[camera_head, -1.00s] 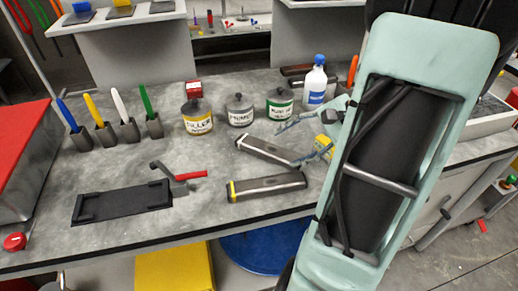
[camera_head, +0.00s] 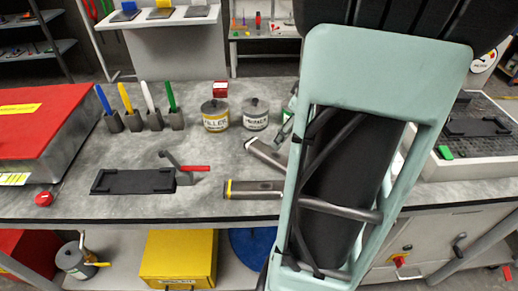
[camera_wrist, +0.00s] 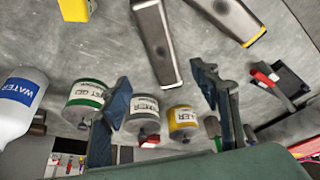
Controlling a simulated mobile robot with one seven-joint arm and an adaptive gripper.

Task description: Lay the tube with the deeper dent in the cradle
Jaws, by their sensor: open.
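Two grey metal tubes lie on the grey bench. The front tube (camera_head: 255,189) has a yellow band at its left end; it also shows in the wrist view (camera_wrist: 225,15). The rear tube (camera_head: 262,152) lies at an angle behind it and shows in the wrist view (camera_wrist: 157,42). My arm hides their right ends in the head view. I cannot tell which dent is deeper. The black cradle (camera_head: 133,181), with a red-handled clamp at its right, looks empty. My gripper (camera_wrist: 160,75) is open and empty, near the rear tube's end in the wrist picture, apparently above the bench.
Filler (camera_head: 215,115) and other cans (camera_head: 255,114) stand behind the tubes. Holders with coloured handles (camera_head: 145,118) are at the back left. A water bottle (camera_wrist: 18,100) stands near the cans. A red-topped box (camera_head: 45,120) fills the left.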

